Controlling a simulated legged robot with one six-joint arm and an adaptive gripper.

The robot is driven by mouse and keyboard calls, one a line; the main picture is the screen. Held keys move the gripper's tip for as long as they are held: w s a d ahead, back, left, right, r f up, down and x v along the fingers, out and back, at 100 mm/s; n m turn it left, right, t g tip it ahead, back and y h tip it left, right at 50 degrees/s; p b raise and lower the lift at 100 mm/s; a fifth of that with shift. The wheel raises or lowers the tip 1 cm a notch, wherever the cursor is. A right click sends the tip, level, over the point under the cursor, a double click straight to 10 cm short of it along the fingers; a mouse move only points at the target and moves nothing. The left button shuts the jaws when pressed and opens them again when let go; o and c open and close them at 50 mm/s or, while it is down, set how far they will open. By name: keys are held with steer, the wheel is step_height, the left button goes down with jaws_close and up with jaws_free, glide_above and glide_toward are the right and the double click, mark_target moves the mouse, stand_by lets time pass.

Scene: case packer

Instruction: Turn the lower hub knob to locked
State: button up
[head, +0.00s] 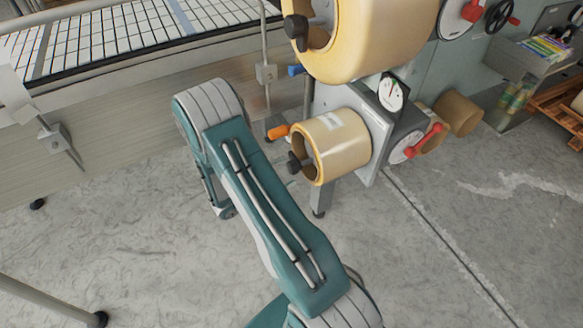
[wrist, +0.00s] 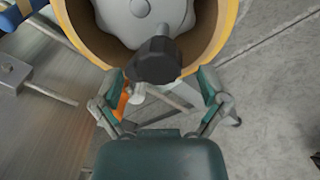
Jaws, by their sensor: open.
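The lower hub knob (head: 295,162) is black and stands out from the hub of the lower tape roll (head: 345,148). In the wrist view the knob (wrist: 155,62) is large, in front of the grey hub (wrist: 130,18) inside the roll's brown core. My gripper (wrist: 160,76) is open and empty, one finger to each side of the knob in that view. Clear gaps show between knob and fingers; I cannot tell the exact depth between them. No lock marking on the knob is readable.
The larger upper tape roll (head: 375,35) with its own black knob (head: 297,28) hangs above. An orange handle (head: 277,131) is close left of the lower roll. A dial with a red handle (head: 425,140) is behind it. The conveyor (head: 100,40) stands left; floor in front is open.

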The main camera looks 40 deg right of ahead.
steer(key=shift+s+d, duration=0.1)
steer(key=shift+d, duration=0.85)
steer(key=c, duration=1.1)
steer(key=shift+n, duration=0.5)
steer(key=shift+c, duration=0.2)
steer(key=n, duration=0.3)
steer(key=shift+n+y, duration=0.3)
steer(key=shift+n, duration=0.1)
steer(key=n, duration=0.4)
steer(key=shift+r, duration=0.1)
steer(key=n+g, duration=0.1)
steer(key=n, duration=0.3)
steer(key=shift+y, duration=0.4)
steer(key=shift+n+g, duration=0.3)
steer(key=shift+n, duration=1.6)
